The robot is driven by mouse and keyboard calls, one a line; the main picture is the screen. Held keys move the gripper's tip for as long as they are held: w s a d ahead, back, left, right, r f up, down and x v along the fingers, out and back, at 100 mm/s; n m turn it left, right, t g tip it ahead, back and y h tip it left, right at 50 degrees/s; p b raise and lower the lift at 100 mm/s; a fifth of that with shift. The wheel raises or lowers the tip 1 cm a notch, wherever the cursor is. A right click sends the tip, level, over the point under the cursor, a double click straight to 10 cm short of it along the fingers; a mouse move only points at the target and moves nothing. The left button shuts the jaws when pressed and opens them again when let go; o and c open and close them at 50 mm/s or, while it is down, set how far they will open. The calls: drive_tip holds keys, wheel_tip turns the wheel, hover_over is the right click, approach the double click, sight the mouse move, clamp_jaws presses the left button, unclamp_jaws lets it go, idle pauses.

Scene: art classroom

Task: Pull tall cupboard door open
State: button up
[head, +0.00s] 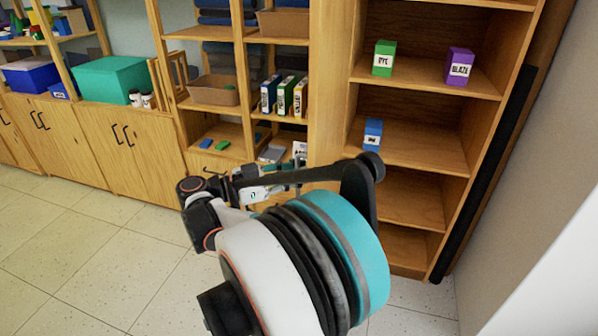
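The tall cupboard (411,137) stands on the right in the head view, with its wooden shelves exposed. No door panel covers the visible shelves. A long black upright strip (487,170) runs along its right edge beside the wall; I cannot tell whether it belongs to a door. My gripper (262,183) is in the middle of the view, in front of the lower shelving left of the tall cupboard. It is small and partly hidden by my arm. I cannot make out its fingertips or any contact with a door.
The tall cupboard holds a green box (384,58), a purple box (459,66) and a blue box (372,134). Open shelving (223,133) with books and low cabinets (130,140) stand to the left. A wall (560,120) closes the right side. Tiled floor (80,240) is clear at left.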

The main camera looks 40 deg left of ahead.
drive_tip(key=shift+w, duration=0.25)
drive_tip(key=v, duration=1.2)
drive_tip(key=shift+d, duration=0.1)
